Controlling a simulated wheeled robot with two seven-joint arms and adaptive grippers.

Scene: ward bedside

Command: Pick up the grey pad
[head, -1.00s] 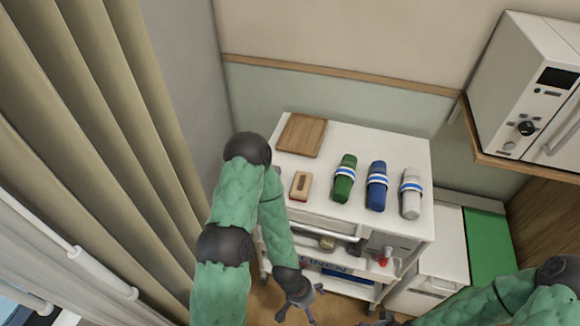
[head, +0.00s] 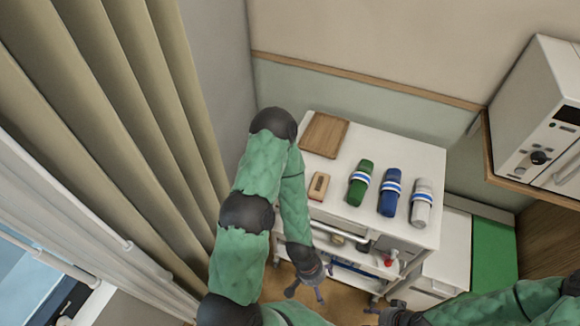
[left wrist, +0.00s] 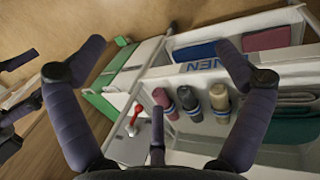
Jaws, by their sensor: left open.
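A light grey rolled pad (head: 421,203) with a blue-and-white band lies on the white cart top, at the right end of a row beside a blue roll (head: 390,192) and a green roll (head: 360,183). My left gripper (head: 306,290) is open and empty, low in front of the cart and well apart from the grey roll. In the left wrist view its spread fingers (left wrist: 160,62) frame the cart's lower shelves, where several banded rolls (left wrist: 188,103) lie. My right gripper (head: 385,314) is partly cut off at the bottom edge.
The cart top (head: 400,150) also holds a wooden board (head: 324,135) and a small tan block (head: 319,186). A linen bin (left wrist: 205,62) sits below. A white microwave (head: 540,120) stands on a shelf at right. Curtains (head: 110,110) hang at left.

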